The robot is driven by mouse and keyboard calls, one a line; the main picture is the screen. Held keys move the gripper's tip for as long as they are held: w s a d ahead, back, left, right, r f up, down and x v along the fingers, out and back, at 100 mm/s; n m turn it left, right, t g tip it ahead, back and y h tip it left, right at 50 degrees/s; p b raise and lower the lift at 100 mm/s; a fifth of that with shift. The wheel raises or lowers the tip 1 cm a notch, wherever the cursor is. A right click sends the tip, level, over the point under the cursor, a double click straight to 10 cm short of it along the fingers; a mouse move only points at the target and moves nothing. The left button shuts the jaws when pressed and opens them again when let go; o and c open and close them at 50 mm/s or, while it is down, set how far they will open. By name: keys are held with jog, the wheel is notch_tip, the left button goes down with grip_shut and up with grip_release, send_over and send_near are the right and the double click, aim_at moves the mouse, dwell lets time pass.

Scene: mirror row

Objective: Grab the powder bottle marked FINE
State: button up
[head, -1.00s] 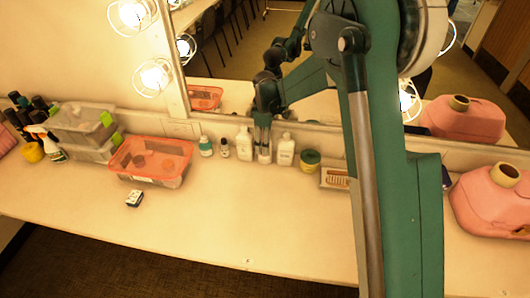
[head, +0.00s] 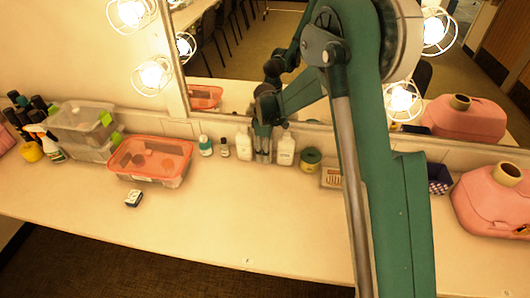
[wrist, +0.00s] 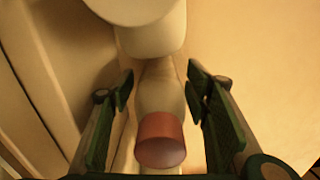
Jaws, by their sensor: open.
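Several bottles stand in a row along the mirror in the head view, including a white bottle (head: 244,146) left of my gripper (head: 263,152) and another white bottle (head: 286,150) right of it. No label is readable, so I cannot tell which is marked FINE. In the wrist view my gripper (wrist: 161,90) is open, its fingers on either side of a pale bottle with a reddish-brown cap (wrist: 161,139). I cannot tell whether either finger touches it. This bottle is mostly hidden by the fingers in the head view. A large white rounded thing (wrist: 137,12) stands just beyond it.
Left of the row are a teal-capped bottle (head: 206,146), a small dark-capped bottle (head: 224,148) and a red-lidded tub (head: 150,160). A green-and-yellow jar (head: 310,160) stands to the right. The mirror is close behind.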

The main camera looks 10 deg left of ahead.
jog(key=shift+f, duration=0.4)
jog(key=c, duration=1.1)
jog(key=shift+r, duration=0.1)
jog(key=shift+r+p, duration=0.6)
jog(key=shift+r, duration=4.35)
